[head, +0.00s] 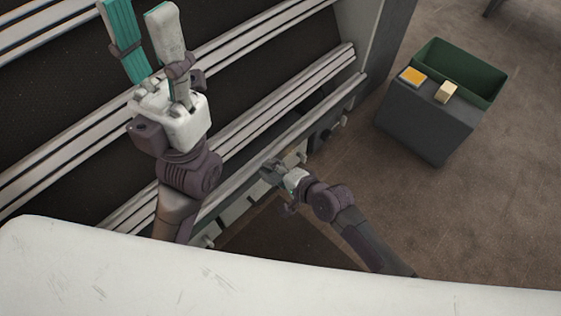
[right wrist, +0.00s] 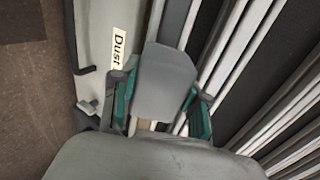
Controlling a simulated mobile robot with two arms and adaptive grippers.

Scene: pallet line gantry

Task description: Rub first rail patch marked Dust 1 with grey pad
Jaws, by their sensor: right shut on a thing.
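My right gripper (right wrist: 160,100) is shut on the grey pad (right wrist: 164,78), one teal-lined finger on each side of it. In the head view my right gripper (head: 274,172) is low at the near rail (head: 325,112). In the right wrist view the pad lies over the rails (right wrist: 175,22); I cannot tell if it touches them. A white label (right wrist: 119,48) reading "Dust" is just left of the pad; its number is not readable. The patch itself is not clearly visible. My left gripper (head: 143,40) is open and empty, raised over the rails at the upper left.
A dark grey box (head: 415,125) and a green bin (head: 465,70) stand on the floor at the right. An orange-topped block (head: 412,76) and a beige block (head: 446,92) are on the box. Brown floor lies clear between the box and the line.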

